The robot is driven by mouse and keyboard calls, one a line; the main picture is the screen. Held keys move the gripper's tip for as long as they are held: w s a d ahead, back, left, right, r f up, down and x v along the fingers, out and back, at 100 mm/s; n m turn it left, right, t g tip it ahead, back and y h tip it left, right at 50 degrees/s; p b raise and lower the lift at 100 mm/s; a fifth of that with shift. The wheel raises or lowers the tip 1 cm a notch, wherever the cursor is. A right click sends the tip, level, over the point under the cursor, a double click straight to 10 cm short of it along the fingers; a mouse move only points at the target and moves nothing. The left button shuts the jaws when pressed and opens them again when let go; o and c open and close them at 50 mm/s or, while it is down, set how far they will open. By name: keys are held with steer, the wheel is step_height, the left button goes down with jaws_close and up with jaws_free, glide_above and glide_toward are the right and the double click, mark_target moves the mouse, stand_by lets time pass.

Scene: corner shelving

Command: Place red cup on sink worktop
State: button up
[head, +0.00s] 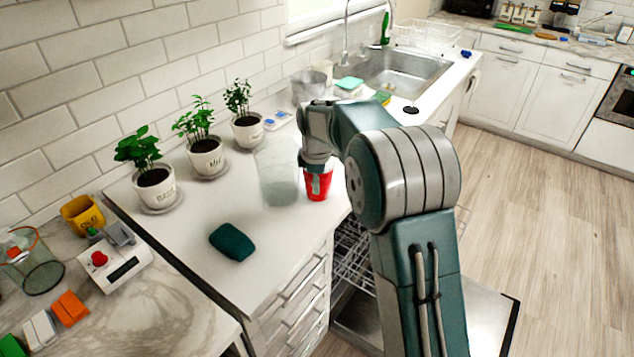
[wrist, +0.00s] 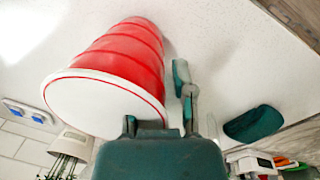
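The red cup (head: 317,186) stands on or just above the white worktop (head: 200,265), near its right edge. My gripper (head: 316,163) is directly over the cup and overlaps its upper part. In the wrist view the red ribbed cup (wrist: 125,50), with its white end facing the camera, fills the upper left. There my gripper (wrist: 158,100) has one finger beside the cup's right side; most of the other finger is hidden by the cup. The grip on the cup is unclear. The sink (head: 405,72) lies farther back along the worktop.
A translucent container (head: 278,172) stands close left of the cup. Several potted plants line the wall, one (head: 205,155) behind it. A dark green sponge-like object (head: 232,242) lies front left. An open dishwasher rack (head: 356,255) is below the right edge.

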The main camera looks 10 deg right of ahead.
stand_by(0.3)
step_height(320, 180, up, 11)
steer(key=s, duration=0.1)
steer(key=s+d+r+m+t, duration=0.1)
steer(key=s+r+m, duration=0.2)
steer(key=s+r, duration=0.4)
steer(key=s+d+f+m+t, duration=0.1)
steer(key=s+f+m, duration=0.1)
steer(key=s, duration=0.7)
steer(key=s+d+f+m+t, duration=0.1)
steer(key=s+f+m, duration=0.1)
steer(key=s+m, duration=0.3)
steer(key=s+d+f+m+t, duration=0.1)
steer(key=s+m, duration=0.3)
steer(key=s, duration=0.9)
steer(key=shift+s+d+f, duration=0.2)
steer(key=shift+s+f, duration=0.2)
steer(key=shift+f, duration=0.1)
steer(key=shift+d+m, duration=0.15)
steer(key=shift+m, duration=0.15)
